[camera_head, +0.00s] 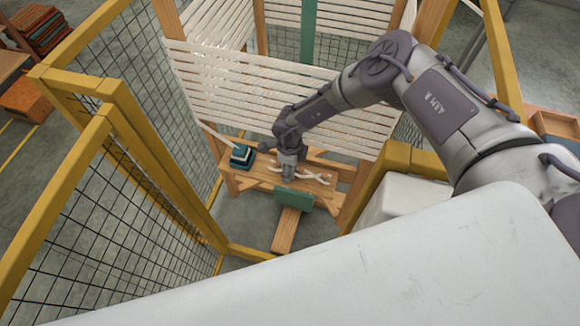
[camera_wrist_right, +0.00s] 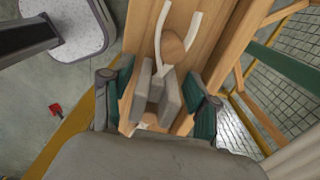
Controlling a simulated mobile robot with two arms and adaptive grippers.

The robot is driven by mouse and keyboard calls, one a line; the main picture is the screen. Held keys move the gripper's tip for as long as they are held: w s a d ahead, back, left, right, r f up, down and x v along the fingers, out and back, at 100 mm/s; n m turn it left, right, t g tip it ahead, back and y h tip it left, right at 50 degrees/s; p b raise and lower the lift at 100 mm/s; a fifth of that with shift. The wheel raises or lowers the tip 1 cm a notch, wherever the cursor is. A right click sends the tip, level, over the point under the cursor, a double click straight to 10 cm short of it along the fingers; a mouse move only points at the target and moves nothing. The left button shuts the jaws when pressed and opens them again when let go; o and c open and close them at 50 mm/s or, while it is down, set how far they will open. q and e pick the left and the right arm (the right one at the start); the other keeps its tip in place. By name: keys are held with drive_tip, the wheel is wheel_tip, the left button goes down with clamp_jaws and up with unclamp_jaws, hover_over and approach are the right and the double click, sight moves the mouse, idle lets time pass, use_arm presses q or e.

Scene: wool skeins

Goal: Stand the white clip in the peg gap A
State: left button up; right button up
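My right gripper (camera_wrist_right: 161,92) has its grey finger pads close together on the stem of the white clip (camera_wrist_right: 192,36). The clip's two pale curved prongs spread away from the pads, over the wooden bench. A round wooden peg end (camera_wrist_right: 173,47) shows between the prongs; I cannot tell whether they touch it. In the head view my right gripper (camera_head: 290,172) points down at the bench, with the clip's pale prongs (camera_head: 316,176) to its right. Peg gap A cannot be picked out, and no letter is legible. My left gripper is not in view.
The wooden bench (camera_head: 259,178) stands below a loom frame with pale slanted strands (camera_head: 235,88). A dark teal stack (camera_head: 242,157) sits at its left end. A green panel (camera_head: 294,199) stands in front. Yellow-framed mesh fencing (camera_head: 100,225) closes the left side.

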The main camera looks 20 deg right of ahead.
drive_tip(key=shift+r, duration=0.5)
wheel_tip(320, 180, up, 12)
drive_tip(key=b, duration=0.2)
drive_tip(key=shift+f, duration=0.2)
drive_tip(key=shift+s+f, duration=0.1)
